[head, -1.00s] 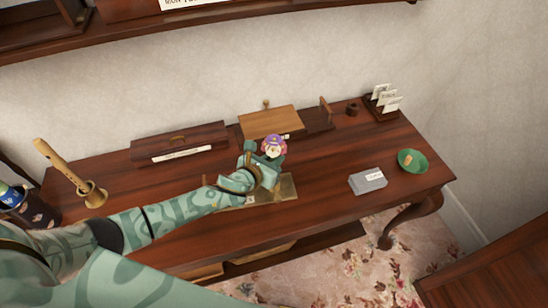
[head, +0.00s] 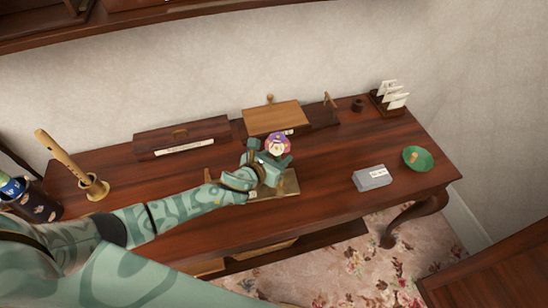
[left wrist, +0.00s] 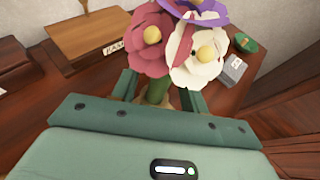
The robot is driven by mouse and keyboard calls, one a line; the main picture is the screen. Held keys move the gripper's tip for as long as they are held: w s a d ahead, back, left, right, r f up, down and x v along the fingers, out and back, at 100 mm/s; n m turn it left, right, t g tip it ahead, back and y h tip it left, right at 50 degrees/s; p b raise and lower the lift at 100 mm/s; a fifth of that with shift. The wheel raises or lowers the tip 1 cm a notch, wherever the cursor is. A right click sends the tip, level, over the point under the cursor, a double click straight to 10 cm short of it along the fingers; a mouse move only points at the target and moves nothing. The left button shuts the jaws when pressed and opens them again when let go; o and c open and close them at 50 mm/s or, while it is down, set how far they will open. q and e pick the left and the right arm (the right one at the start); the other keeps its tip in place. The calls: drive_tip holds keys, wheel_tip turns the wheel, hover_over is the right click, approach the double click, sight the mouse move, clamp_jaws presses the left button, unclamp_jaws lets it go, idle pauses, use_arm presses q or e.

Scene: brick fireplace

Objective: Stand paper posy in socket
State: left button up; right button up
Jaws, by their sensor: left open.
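The paper posy (head: 277,146), with purple, white and dusky red flowers, stands roughly upright above a brass plate (head: 288,187) on the desk. It also fills the top of the left wrist view (left wrist: 198,62). My left gripper (head: 270,166) is open, its fingers on either side of the green stem just below the flowers. The stem's lower end and any socket are hidden behind the hand, so I cannot tell how the stem is seated. My right gripper is out of view.
Behind stand a long dark box (head: 181,139) and a wooden slope-topped box (head: 276,117). To the right are a grey box (head: 372,178), a green bowl (head: 418,158) and a card rack (head: 389,98). A brass holder with a wooden pipe (head: 96,188) stands left.

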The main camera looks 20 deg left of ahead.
use_arm(q)
drive_tip(key=p+v, duration=0.3)
drive_tip(key=v, duration=1.3)
drive_tip(key=shift+s, duration=0.15)
